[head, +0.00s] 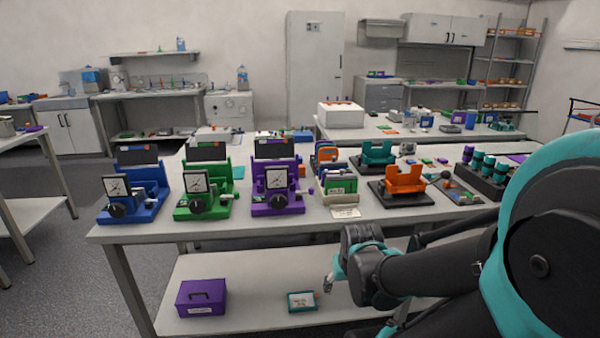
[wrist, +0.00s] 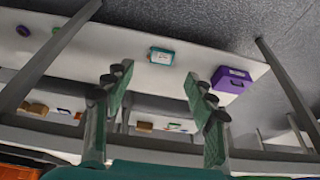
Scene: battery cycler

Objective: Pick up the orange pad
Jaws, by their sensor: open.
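No single thing stands out clearly as the orange pad. An orange cradle (head: 405,186) stands on a black base on the front table. Another orange object (head: 326,152) stands left of it, partly hidden by cards. My gripper (head: 329,284) is in front of the table, below its top. In the wrist view its two fingers (wrist: 160,88) are apart with nothing between them. An orange surface (wrist: 18,172) shows at the lower left corner of that view.
The front table (head: 270,231) carries blue, green and purple gauge fixtures and a dark rack of teal cylinders (head: 480,170). Its lower shelf (head: 250,285) holds a purple case (head: 201,298) and a teal-edged box (head: 302,301). Open floor lies to the left.

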